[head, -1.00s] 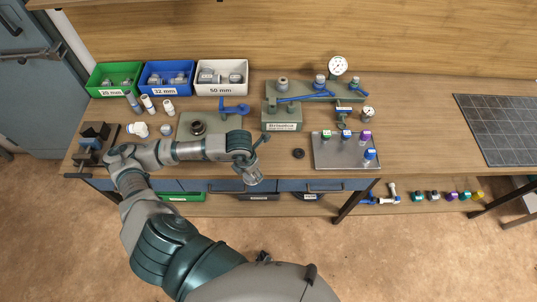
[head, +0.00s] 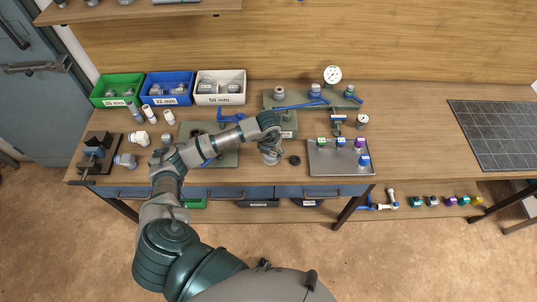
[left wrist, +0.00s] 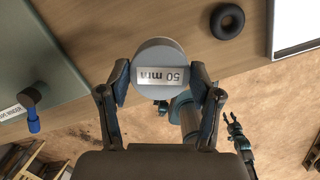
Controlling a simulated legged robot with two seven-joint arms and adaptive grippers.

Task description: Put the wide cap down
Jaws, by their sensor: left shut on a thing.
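The wide cap (left wrist: 160,62) is a grey round cap with a "50 mm" label. In the left wrist view it sits between the two fingers of my left gripper (left wrist: 163,85), which is shut on it. In the head view my left gripper (head: 270,148) is over the front part of the workbench, with the cap (head: 270,158) below it, partly hidden. I cannot tell whether the cap touches the bench. My right gripper (left wrist: 238,133) shows small in the left wrist view, over the floor; its finger state is unclear.
A black ring (head: 295,160) lies just right of the cap. A grey tray (head: 322,168) with coloured-top fittings is further right. Bare bench (head: 420,150) lies right of the tray.

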